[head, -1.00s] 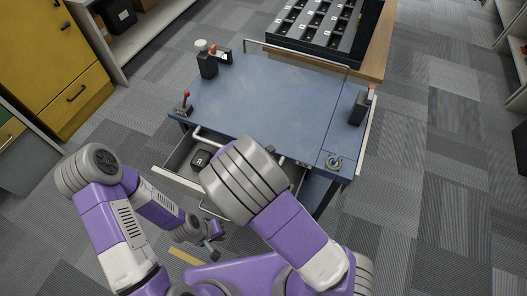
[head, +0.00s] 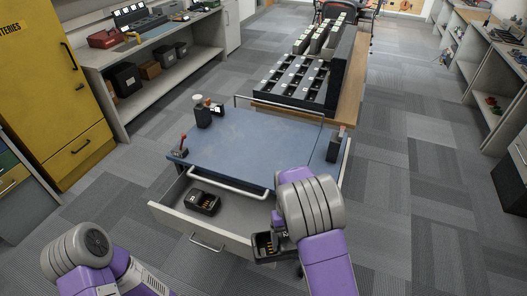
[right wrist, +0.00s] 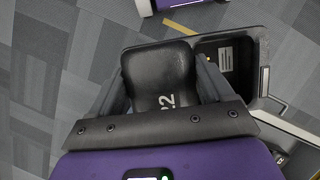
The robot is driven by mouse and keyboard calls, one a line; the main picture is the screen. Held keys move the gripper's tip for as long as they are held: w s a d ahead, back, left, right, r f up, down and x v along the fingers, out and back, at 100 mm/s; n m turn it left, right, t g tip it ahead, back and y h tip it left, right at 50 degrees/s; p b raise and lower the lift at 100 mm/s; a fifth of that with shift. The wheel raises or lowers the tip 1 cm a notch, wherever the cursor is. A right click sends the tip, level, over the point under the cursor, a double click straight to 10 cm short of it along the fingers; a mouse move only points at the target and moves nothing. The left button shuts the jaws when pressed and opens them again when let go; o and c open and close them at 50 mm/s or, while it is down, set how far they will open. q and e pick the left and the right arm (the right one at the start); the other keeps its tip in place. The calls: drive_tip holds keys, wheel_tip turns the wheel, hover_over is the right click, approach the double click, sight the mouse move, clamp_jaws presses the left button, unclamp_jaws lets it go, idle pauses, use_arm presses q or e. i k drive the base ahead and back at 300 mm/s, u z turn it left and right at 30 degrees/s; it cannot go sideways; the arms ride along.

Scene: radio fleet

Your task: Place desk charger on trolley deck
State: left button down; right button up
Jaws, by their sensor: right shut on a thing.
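The trolley has a blue deck (head: 235,145) with a wide clear middle. Its front drawer (head: 165,217) is pulled open. One black desk charger (head: 204,201) with orange contacts sits in the drawer's left part. My right gripper (head: 279,226) is shut on another black charger (head: 264,248), held at the drawer's right front, beside its front panel. In the right wrist view the held charger (right wrist: 160,70) sits between both fingers, with white digits showing. Whether it touches the drawer is unclear. My left arm is at the lower left; its gripper is out of view.
A red-topped item (head: 183,147), a black box (head: 203,116) and another small upright item (head: 335,143) stand at the deck's edges. A black slotted rack (head: 296,75) on a wooden table is behind. A yellow cabinet (head: 75,150) stands left.

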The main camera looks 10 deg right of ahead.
sight(253, 146)
drive_tip(key=z, duration=0.4)
drive_tip(key=k, duration=0.2)
drive_tip(key=u, duration=1.35)
drive_tip(key=i, duration=1.4)
drive_tip(key=z, duration=0.45)
drive_tip(key=i, duration=0.4)
drive_tip(key=z, duration=0.3)
